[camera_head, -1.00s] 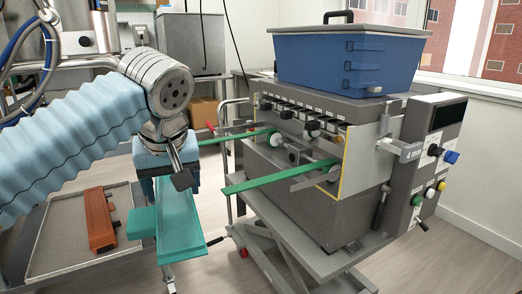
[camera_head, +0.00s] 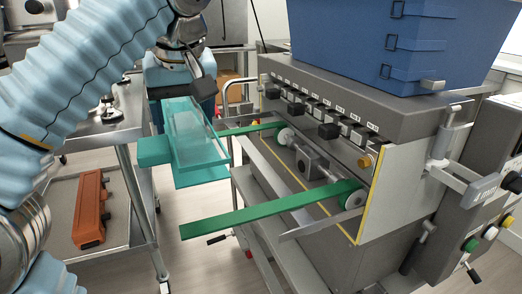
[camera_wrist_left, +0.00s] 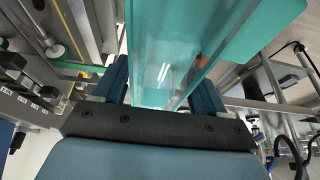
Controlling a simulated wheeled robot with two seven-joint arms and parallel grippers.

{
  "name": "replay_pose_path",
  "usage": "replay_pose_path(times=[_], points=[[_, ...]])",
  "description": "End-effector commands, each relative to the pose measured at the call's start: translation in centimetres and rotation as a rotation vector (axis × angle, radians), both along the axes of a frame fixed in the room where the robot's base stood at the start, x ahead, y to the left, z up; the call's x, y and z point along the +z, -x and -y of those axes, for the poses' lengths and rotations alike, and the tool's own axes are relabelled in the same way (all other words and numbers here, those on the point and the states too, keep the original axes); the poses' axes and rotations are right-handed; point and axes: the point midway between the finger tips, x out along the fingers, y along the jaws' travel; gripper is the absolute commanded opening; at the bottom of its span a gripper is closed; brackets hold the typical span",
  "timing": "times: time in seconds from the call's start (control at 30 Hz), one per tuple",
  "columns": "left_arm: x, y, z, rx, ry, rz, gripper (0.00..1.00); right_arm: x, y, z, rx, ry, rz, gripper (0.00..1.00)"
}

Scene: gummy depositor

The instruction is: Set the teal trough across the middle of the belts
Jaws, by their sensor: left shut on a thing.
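The teal trough (camera_head: 187,137) is held up in the air by my left gripper (camera_head: 187,84), left of the depositor machine. In the left wrist view the trough (camera_wrist_left: 180,45) lies between the two blue fingers of my left gripper (camera_wrist_left: 160,92), which is shut on it. Two green belts stick out from the machine: the far belt (camera_head: 245,128), partly behind the trough's right edge, and the near belt (camera_head: 260,213), which is bare. The trough is apart from the near belt; I cannot tell its height over the far belt. My right gripper is not in view.
The grey depositor (camera_head: 370,128) with a blue hopper (camera_head: 400,45) on top stands at the right on a cart. An orange-red tool (camera_head: 91,208) lies on a tray on the steel cart (camera_head: 140,205) at the left. The gap between the carts shows open floor.

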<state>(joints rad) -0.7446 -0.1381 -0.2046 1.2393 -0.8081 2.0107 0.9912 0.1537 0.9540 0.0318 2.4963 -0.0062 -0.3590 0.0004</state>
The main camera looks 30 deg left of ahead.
Motion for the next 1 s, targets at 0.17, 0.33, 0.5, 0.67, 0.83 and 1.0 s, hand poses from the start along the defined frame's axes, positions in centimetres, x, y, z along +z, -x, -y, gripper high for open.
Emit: replay_pose_path(times=[0.17,0.33,0.5,0.67,0.83,1.0], points=[[-2.5,-4.0,1.7,0.001,-0.007,-0.001,0.17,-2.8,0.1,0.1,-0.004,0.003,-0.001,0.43],[-4.3,-8.2,3.2,0.000,-0.006,-0.003,0.17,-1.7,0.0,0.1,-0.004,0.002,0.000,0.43],[-7.0,-10.1,3.9,-0.001,-0.004,-0.001,0.17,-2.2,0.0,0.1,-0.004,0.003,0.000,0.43],[-8.0,-11.0,4.3,0.000,-0.004,0.000,0.17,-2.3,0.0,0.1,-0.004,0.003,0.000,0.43],[-10.8,-12.3,4.8,-0.002,-0.002,-0.001,0.17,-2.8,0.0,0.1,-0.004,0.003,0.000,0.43],[-12.6,-12.2,4.8,-0.001,-0.003,0.002,0.17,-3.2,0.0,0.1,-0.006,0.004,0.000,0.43]])
